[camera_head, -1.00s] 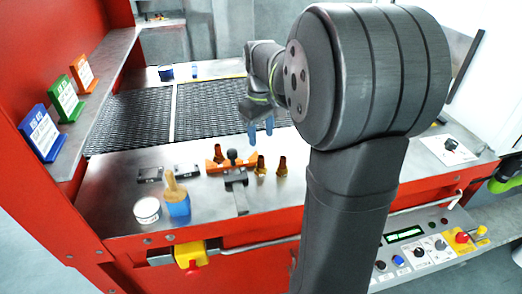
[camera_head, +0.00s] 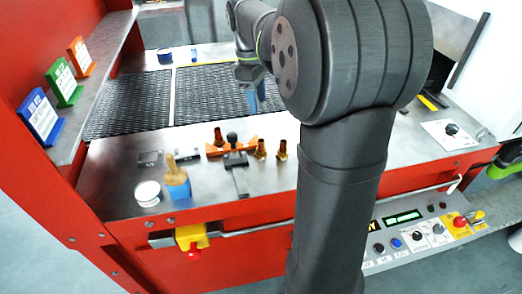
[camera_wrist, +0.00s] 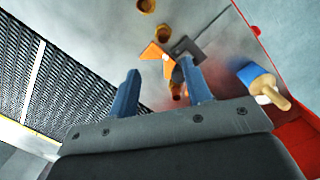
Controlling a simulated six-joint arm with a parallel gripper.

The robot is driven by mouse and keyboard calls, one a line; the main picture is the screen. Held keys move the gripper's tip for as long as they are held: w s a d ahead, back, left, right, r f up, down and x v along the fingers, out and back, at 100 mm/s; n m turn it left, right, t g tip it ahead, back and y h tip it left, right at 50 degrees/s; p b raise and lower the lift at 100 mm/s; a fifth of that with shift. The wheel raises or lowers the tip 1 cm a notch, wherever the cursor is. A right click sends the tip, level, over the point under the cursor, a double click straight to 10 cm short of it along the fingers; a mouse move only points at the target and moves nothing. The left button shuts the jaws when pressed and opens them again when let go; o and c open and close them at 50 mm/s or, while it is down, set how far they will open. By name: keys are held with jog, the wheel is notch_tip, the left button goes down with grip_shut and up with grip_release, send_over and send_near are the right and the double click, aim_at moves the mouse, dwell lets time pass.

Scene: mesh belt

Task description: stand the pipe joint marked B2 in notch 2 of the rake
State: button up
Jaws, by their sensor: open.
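The orange rake (camera_head: 246,146) lies on the steel ledge, with a dark clamp and black knob (camera_head: 232,138) at its middle; it also shows in the wrist view (camera_wrist: 153,53). One brass pipe joint (camera_head: 218,137) stands at the rake's left part; I cannot tell whether it sits in a notch. Two more pipe joints, one (camera_head: 260,149) by the rake's right end and one (camera_head: 281,150) further right, stand upright. No B2 mark or notch number is readable. My gripper (camera_head: 256,96) is open and empty, blue fingers above the belt behind the rake; both fingers show in the wrist view (camera_wrist: 160,68).
A blue brush-like tool (camera_head: 177,187) and a white round tin (camera_head: 147,193) stand at the ledge's front left. Small dark blocks (camera_head: 150,157) lie behind them. The dark mesh belt (camera_head: 208,93) runs behind the ledge.

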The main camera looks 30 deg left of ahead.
send_over(261, 140)
notch_tip(261, 140, down, 9)
jog(key=shift+w+a+f, duration=0.1)
jog(key=shift+w, duration=0.05)
jog(key=shift+s+f, duration=0.2)
jog(key=shift+f, duration=2.45)
jog(key=shift+c, duration=0.3)
grip_shut()
